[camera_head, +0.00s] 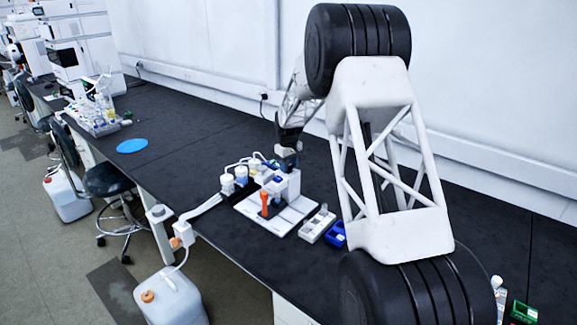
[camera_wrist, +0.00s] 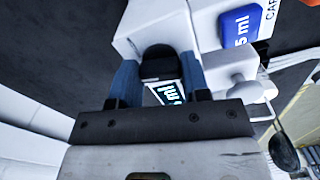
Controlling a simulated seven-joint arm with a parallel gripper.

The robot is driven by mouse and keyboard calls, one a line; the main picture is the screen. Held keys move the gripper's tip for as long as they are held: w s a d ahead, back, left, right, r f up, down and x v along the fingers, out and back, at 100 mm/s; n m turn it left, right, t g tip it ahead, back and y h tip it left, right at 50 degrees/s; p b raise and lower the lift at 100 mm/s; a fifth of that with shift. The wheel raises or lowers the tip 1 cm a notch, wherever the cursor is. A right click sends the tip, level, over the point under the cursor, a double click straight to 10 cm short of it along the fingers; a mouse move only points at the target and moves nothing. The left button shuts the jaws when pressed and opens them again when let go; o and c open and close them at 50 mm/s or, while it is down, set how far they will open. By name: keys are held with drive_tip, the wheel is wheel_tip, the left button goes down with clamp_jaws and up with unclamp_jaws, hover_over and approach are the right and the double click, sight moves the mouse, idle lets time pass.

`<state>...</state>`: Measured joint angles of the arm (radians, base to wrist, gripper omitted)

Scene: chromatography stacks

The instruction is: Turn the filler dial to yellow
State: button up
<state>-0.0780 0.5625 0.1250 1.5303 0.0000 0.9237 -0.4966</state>
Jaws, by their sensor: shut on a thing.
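The filler (camera_head: 287,186) is a white block-shaped device on a white base plate on the bench. My gripper (camera_head: 288,157) is at its top, pointing down. In the wrist view, the filler's white body (camera_wrist: 140,22) fills the upper middle. The blue fingers of my gripper (camera_wrist: 158,72) are shut on a dark rounded knob, the dial (camera_wrist: 159,62). A small display with partly hidden "ml" text (camera_wrist: 168,93) shows between the fingers. I cannot see a yellow mark or which colour the dial points to.
A blue "5 ml" label (camera_wrist: 240,25) is beside the knob. An orange-topped tool (camera_head: 265,201) stands in front of the filler, white-and-blue bottles (camera_head: 228,184) to its left. A white rack (camera_head: 316,226) and blue tray (camera_head: 335,234) lie right. The bench beyond the blue disc (camera_head: 132,146) is mostly clear.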

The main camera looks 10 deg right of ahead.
drive_tip(key=m, duration=0.7)
drive_tip(key=shift+m, duration=0.3)
idle(0.3)
drive_tip(key=o, duration=0.9)
drive_tip(key=shift+r, duration=0.1)
drive_tip(key=shift+r, duration=3.85)
